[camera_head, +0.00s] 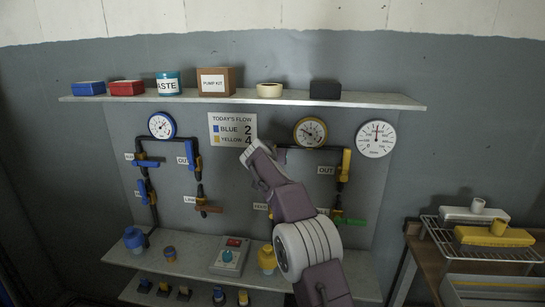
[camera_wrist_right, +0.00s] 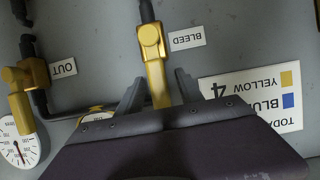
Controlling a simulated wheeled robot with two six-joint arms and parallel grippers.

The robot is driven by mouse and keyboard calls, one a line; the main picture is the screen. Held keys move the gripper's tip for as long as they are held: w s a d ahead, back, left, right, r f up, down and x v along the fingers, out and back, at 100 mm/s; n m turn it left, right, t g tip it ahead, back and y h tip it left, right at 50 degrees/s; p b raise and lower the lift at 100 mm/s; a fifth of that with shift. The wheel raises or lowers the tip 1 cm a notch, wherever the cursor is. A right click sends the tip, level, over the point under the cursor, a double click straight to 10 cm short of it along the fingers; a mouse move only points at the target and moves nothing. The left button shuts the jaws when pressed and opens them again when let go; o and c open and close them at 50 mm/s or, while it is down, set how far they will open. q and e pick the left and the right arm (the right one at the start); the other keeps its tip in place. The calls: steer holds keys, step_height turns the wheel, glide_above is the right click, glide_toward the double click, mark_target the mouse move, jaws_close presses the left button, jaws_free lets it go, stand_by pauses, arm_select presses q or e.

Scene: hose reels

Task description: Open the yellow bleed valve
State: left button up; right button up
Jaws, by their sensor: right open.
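In the head view my right gripper (camera_head: 256,153) is at the wall panel, just below the flow sign, and hides the bleed valve. My left gripper is not in view.
The sign (camera_head: 233,130) reads blue 2, yellow 4. A yellow-rimmed gauge (camera_head: 310,131) and a yellow OUT valve (camera_head: 345,165) are right of my gripper. Blue-side valves (camera_head: 192,155) are at left. Shelves (camera_head: 240,97) run above and below. A side table (camera_head: 445,262) stands at right.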

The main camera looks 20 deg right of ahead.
steer(key=shift+s+a+b, duration=0.2)
steer(key=shift+s+b, duration=0.1)
steer(key=b+v, duration=0.2)
steer(key=v, duration=0.6)
steer(key=shift+r+b, duration=0.15)
steer(key=shift+b, duration=0.2)
steer(key=shift+s+a, duration=0.1)
steer(key=shift+s, duration=0.05)
